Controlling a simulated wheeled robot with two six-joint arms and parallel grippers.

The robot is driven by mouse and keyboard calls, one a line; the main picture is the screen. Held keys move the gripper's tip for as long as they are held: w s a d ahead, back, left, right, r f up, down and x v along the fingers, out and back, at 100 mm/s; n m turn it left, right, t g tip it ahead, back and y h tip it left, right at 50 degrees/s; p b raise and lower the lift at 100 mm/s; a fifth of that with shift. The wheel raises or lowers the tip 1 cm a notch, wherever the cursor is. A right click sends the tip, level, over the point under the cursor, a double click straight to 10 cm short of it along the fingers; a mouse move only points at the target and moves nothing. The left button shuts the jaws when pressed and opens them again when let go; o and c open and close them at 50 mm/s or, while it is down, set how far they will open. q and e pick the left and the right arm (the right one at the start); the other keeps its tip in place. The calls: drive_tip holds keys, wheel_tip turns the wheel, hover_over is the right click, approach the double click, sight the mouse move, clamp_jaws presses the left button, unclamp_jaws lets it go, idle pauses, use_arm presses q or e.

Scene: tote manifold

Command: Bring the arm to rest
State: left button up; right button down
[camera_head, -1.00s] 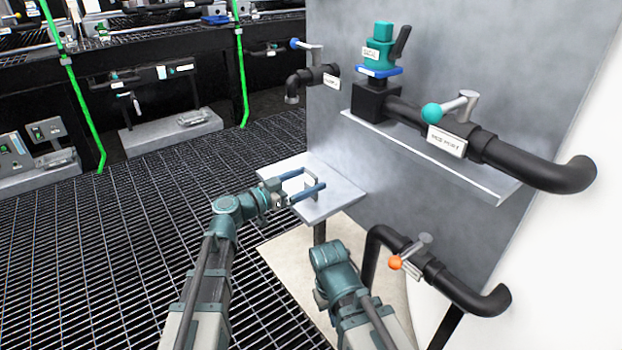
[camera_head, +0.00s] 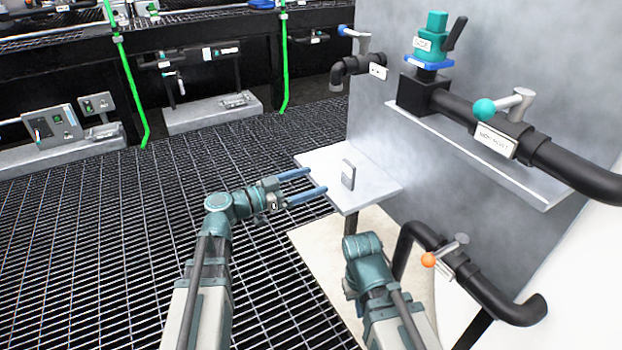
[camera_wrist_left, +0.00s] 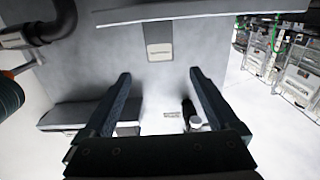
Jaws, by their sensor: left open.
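My left gripper (camera_head: 316,180) reaches in from the left and is open, with nothing between its blue fingers. Its fingertips are over the near left part of a pale shelf (camera_head: 375,196). A small grey upright plate (camera_head: 348,174) stands on that shelf, just right of the fingertips and apart from them. In the left wrist view, both dark fingers (camera_wrist_left: 159,78) are spread and empty, and a grey labelled plate (camera_wrist_left: 159,38) shows beyond them. My right arm's wrist shows at the lower middle of the head view, but its gripper is not visible.
A grey panel (camera_head: 385,110) carries a teal valve (camera_head: 433,45) and a black pipe with a teal-knobbed lever (camera_head: 484,110). An orange-knobbed valve (camera_head: 429,259) is right of my right arm. Open grating floor (camera_head: 90,240) lies to the left.

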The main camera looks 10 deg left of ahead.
use_arm(q)
drive_tip(key=s+d+f+n+g+y, duration=0.1)
drive_tip(key=s+f+n+g+y, duration=0.2)
drive_tip(key=f, duration=0.4)
drive_tip(key=s+d+f+n+g+y, duration=0.1)
drive_tip(key=s+d+f+g+y, duration=0.2)
drive_tip(key=f, duration=0.5)
drive_tip(key=s+a+f+n+g+y, duration=0.4)
drive_tip(key=s+a+f+n+y, duration=0.35)
drive_tip(key=a, duration=0.35)
drive_tip(key=s+d+r+m+y+p, duration=0.3)
drive_tip(key=s+d+r+m+p, duration=0.3)
drive_tip(key=d+r+p, duration=0.55)
wheel_tip(320, 180, up, 37)
drive_tip(key=a+n+p, duration=0.1)
drive_tip(key=p, duration=3.5)
drive_tip(key=shift+s+g+h, duration=0.25)
drive_tip(key=shift+g+h, duration=0.1)
drive_tip(key=shift+g, duration=0.05)
drive_tip(key=shift+n, duration=0.25)
